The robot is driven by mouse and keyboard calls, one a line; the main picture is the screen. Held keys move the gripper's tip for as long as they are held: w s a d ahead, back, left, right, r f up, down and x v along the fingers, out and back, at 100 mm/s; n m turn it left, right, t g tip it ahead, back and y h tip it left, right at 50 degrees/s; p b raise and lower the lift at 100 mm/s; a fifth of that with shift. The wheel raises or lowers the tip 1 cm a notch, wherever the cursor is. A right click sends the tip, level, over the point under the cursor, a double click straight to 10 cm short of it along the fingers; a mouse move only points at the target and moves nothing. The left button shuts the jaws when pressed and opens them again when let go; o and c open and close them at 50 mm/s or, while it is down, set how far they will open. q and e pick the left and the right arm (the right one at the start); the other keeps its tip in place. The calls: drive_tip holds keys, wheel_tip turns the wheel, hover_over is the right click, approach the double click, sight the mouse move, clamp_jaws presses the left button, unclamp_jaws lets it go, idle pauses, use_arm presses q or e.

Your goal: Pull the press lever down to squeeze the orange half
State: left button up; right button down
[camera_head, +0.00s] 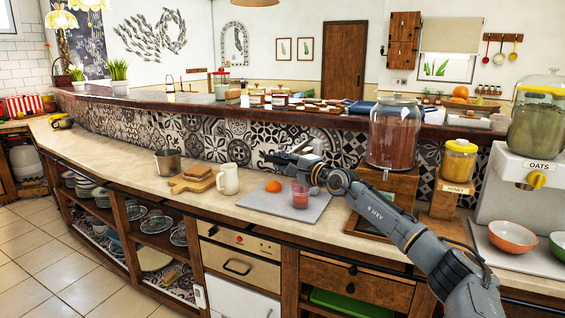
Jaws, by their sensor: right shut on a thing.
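My right arm comes in from the lower right and reaches over the counter. My right gripper (274,157) is small in the view, above and behind the orange half, and is shut on what appears to be the press lever. The lever and most of the press are hidden by my gripper and wrist, so the lever's angle cannot be told. An orange piece (274,186) shows on a grey board (258,201), below my gripper. My left gripper is not in view.
A large jar (393,135) on a wooden stand, a honey jar (459,160) and an oats dispenser (530,180) stand right. The far-left counter is mostly clear.

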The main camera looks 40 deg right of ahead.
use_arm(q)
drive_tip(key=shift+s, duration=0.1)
use_arm(e)
drive_tip(key=shift+f, duration=0.3)
drive_tip(key=c, duration=1.2)
unclamp_jaws()
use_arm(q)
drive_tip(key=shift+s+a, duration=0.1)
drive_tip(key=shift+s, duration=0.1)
use_arm(e)
drive_tip(key=shift+o, duration=0.2)
drive_tip(key=shift+w+d, duration=0.1)
drive_tip(key=s, duration=0.4)
drive_tip(key=shift+s+d, duration=0.15)
drive_tip(key=shift+d, duration=0.05)
approach(294, 163)
drive_tip(key=shift+w+a+f, duration=0.1)
drive_tip(key=shift+w+f, duration=0.1)
drive_tip(key=shift+w, duration=0.4)
drive_tip(key=shift+w+a+f, duration=0.1)
drive_tip(key=shift+w+f, duration=0.1)
drive_tip(key=shift+w, duration=0.4)
